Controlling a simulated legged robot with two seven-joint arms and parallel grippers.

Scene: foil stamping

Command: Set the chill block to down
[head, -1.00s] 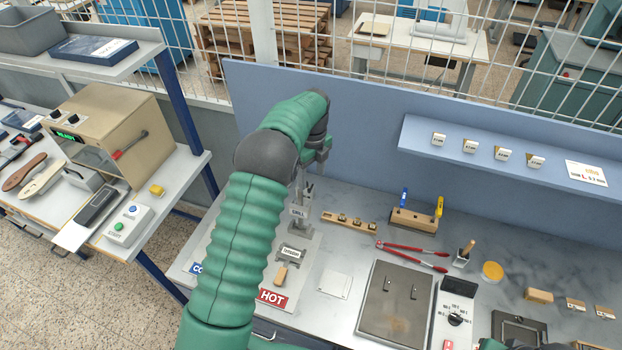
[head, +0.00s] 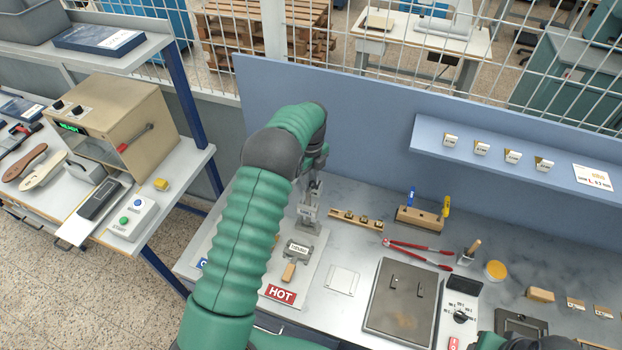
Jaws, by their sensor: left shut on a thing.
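The chill block (head: 307,211) is a small grey metal piece with a label. It stands at the back of a pale board (head: 318,262) on the marble-look bench. My left arm reaches over the board from the front, and my left gripper (head: 314,180) is at the top of the chill block, shut on it. The arm and the small scale hide much of the fingers. Whether the block is fully up or down is hard to tell. My right gripper is not in view.
A brass-studded wooden strip (head: 356,218), red tongs (head: 415,251) and a dark plate (head: 401,303) lie to the right.

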